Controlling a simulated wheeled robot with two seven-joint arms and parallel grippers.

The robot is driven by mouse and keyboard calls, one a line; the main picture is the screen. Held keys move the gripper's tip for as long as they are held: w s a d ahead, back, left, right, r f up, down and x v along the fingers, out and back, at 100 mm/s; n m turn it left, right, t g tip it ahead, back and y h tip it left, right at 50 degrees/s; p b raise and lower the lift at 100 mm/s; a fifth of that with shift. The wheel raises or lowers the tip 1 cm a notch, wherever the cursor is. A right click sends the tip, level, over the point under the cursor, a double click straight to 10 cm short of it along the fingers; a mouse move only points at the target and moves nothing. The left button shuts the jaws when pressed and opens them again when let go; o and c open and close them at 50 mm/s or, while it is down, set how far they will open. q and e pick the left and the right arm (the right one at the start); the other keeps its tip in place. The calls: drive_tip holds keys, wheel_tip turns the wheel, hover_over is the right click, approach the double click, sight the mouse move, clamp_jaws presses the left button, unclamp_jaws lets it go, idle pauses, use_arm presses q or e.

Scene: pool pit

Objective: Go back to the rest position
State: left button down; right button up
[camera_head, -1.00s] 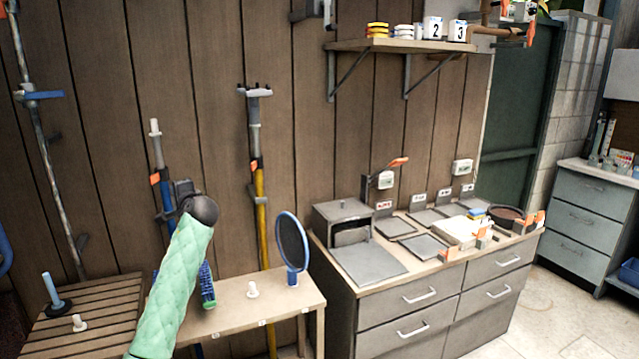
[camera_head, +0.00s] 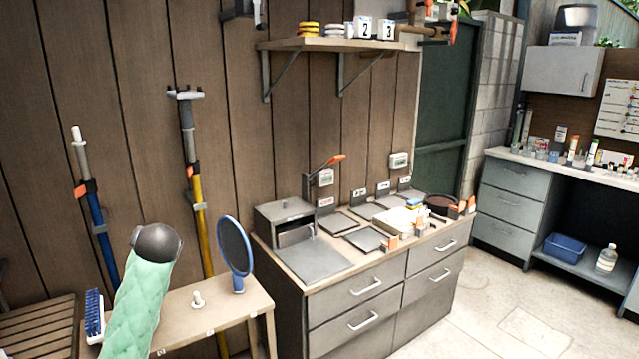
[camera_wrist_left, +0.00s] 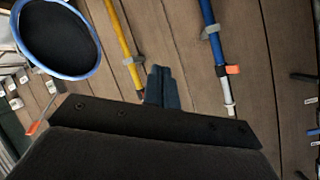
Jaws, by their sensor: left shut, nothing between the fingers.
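My left gripper (camera_wrist_left: 160,88) shows in the left wrist view with its dark fingers together and nothing between them. It points toward the wood-panelled wall, with the blue-ringed round paddle to its upper left. In the head view my left arm in a pale green quilted sleeve (camera_head: 140,305) rises from the lower left, ending in a dark rounded joint; the gripper itself is hidden there. My right gripper is not in view.
A low wooden bench (camera_head: 235,308) holds a blue brush (camera_head: 94,316), a white peg (camera_head: 197,299) and the round paddle (camera_head: 235,246). Poles (camera_head: 196,190) hang on the wall. A grey drawer cabinet (camera_head: 375,290) stands right; clear floor (camera_head: 490,310) lies beyond.

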use_arm(q)
drive_tip(key=s+d+f+m+g+h, duration=0.1)
drive_tip(key=s+d+f+g+h, duration=0.15)
drive_tip(key=s+d+f, duration=0.85)
drive_tip(key=s+d+f+m+g+h, duration=0.1)
drive_tip(key=s+d+f+h, duration=0.3)
drive_tip(key=s+d+f, duration=0.65)
drive_tip(key=s+d+f+g, duration=0.2)
drive_tip(key=s+f+g, duration=0.1)
drive_tip(key=s+f, duration=0.7)
drive_tip(key=s+d+f+g+h, duration=0.1)
drive_tip(key=s+d+f+g, duration=0.1)
drive_tip(key=s+f, duration=0.9)
drive_tip(key=s+g, duration=0.1)
drive_tip(key=s, duration=0.6)
drive_tip(key=shift+s+n, duration=0.3)
drive_tip(key=shift+s, duration=0.1)
